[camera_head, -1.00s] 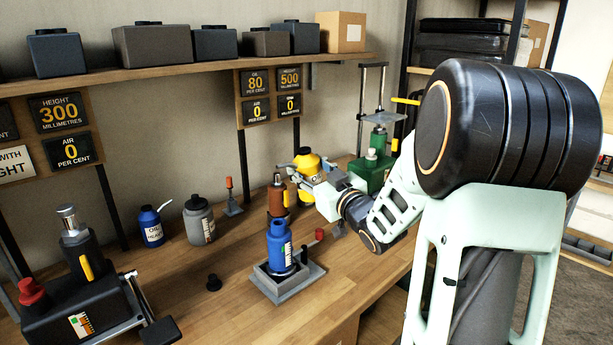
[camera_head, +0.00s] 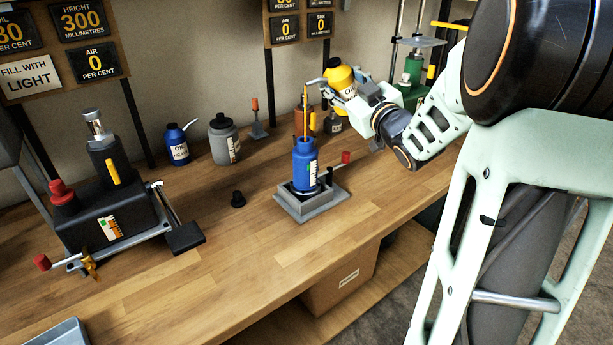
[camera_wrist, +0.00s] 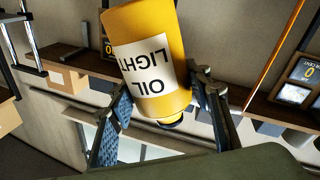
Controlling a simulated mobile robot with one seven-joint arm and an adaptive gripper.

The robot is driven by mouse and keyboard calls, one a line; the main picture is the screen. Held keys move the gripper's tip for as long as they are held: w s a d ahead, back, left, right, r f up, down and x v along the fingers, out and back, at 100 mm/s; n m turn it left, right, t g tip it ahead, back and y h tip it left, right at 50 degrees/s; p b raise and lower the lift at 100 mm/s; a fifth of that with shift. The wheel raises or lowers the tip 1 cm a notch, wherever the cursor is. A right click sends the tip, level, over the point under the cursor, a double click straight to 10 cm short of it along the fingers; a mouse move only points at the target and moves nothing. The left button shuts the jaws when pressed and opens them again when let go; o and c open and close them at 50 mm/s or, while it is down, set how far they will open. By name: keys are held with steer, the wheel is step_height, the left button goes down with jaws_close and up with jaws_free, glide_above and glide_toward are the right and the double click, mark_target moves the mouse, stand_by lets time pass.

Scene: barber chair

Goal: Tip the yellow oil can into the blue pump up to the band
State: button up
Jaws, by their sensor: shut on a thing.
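The yellow oil can (camera_head: 342,76) is tilted in my gripper (camera_head: 352,94), with its spout toward the left above the blue pump (camera_head: 305,168). A thin amber stream (camera_head: 305,108) runs from the spout down to the pump's open top. The pump stands upright on a grey base (camera_head: 305,208) and has a pale marked strip on its side. The oil level against the band is too small to read. In the wrist view both fingers close on the can (camera_wrist: 150,60), labelled OIL LIGHT, and the stream (camera_wrist: 275,58) shows at the right.
An orange-brown container (camera_head: 313,122) stands just behind the stream. A grey bottle (camera_head: 224,140) and a blue can (camera_head: 177,146) stand further left. The front bench is mostly clear.

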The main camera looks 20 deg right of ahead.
steer(key=shift+n+b, duration=0.4)
steer(key=shift+b, duration=0.4)
steer(key=shift+r, duration=0.2)
steer(key=shift+n+b, duration=0.6)
steer(key=shift+b, duration=0.35)
stand_by(1.6)
steer(key=shift+r+n+t, duration=0.15)
steer(key=shift+n+t, duration=0.15)
steer(key=shift+s+a+n+y+b, duration=0.15)
steer(key=shift+n+y+b, duration=0.4)
steer(key=shift+b, duration=0.8)
stand_by(2.8)
